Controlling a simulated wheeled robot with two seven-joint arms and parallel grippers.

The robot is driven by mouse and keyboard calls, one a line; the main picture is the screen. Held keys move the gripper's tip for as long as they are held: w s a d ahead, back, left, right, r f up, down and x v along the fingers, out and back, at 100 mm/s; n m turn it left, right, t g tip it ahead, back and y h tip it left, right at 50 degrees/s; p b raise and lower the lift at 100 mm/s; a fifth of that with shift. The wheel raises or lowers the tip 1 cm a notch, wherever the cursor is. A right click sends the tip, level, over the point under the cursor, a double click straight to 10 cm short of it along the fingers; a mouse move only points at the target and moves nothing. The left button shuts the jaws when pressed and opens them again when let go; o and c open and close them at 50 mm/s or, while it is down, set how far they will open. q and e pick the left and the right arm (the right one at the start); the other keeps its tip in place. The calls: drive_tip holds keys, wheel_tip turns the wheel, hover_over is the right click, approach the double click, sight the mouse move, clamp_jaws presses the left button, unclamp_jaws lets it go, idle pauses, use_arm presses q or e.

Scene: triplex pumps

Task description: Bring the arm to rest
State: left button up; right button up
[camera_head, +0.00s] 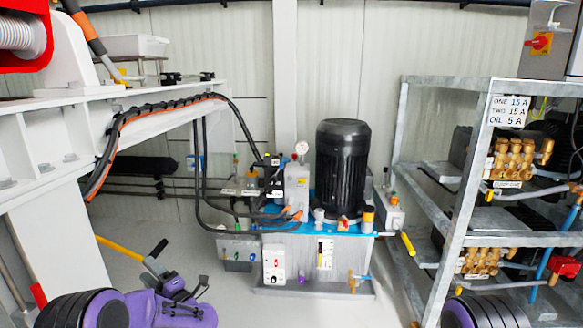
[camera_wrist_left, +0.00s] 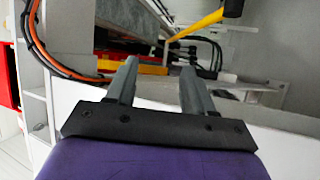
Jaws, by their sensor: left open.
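My left arm comes in at the lower left of the head view, with purple and black links. Its gripper (camera_head: 182,286) is small and dark there, over the pale floor below the white beam. In the left wrist view my left gripper (camera_wrist_left: 159,66) has its two grey fingers apart, with nothing held between them. A yellow bar (camera_wrist_left: 195,25) shows beyond the fingers; a yellow bar (camera_head: 120,246) also shows near the gripper in the head view. I cannot tell whether they touch. Of my right arm only a purple and black part shows at the bottom right; its gripper is out of view.
A white steel beam (camera_head: 150,122) with orange and black cables crosses the left. A pump unit with a black motor (camera_head: 342,165) stands in the middle. A metal rack (camera_head: 462,205) with brass pumps (camera_head: 512,158) stands at the right. Some pale floor is free before the unit.

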use_arm(q)
drive_tip(key=s+d+f+m+t+h, duration=0.1)
drive_tip(key=d+f+m+t+h, duration=0.1)
drive_tip(key=f+m+h, duration=0.3)
drive_tip(key=s+d+f+m+t+h, duration=0.1)
drive_tip(key=s+d+f+m+h, duration=0.15)
drive_tip(key=f+m, duration=0.45)
drive_tip(key=s+d+f+m+g+h+b, duration=0.35)
drive_tip(key=s+f+m+h, duration=0.3)
drive_tip(key=s+f, duration=0.95)
drive_tip(key=s+f+m+g+h+b, duration=0.1)
drive_tip(key=s+f+m+g+b, duration=0.2)
drive_tip(key=s, duration=1)
drive_tip(key=s+f+g+h+b, duration=0.15)
drive_tip(key=s+f+g, duration=0.4)
drive_tip(key=s, duration=0.75)
use_arm(e)
wheel_tip(320, 180, down, 9)
drive_tip(key=s+g, duration=0.1)
use_arm(q)
wheel_tip(320, 180, up, 39)
drive_tip(key=w+t+y+p, duration=0.1)
drive_tip(key=p, duration=3.6)
drive_tip(key=shift+w+n+p, duration=0.25)
drive_tip(key=shift+n+p, duration=0.1)
use_arm(e)
wheel_tip(320, 180, up, 39)
drive_tip(key=w+t, duration=0.1)
drive_tip(key=shift+w+f, duration=0.15)
drive_tip(key=shift+f, duration=0.05)
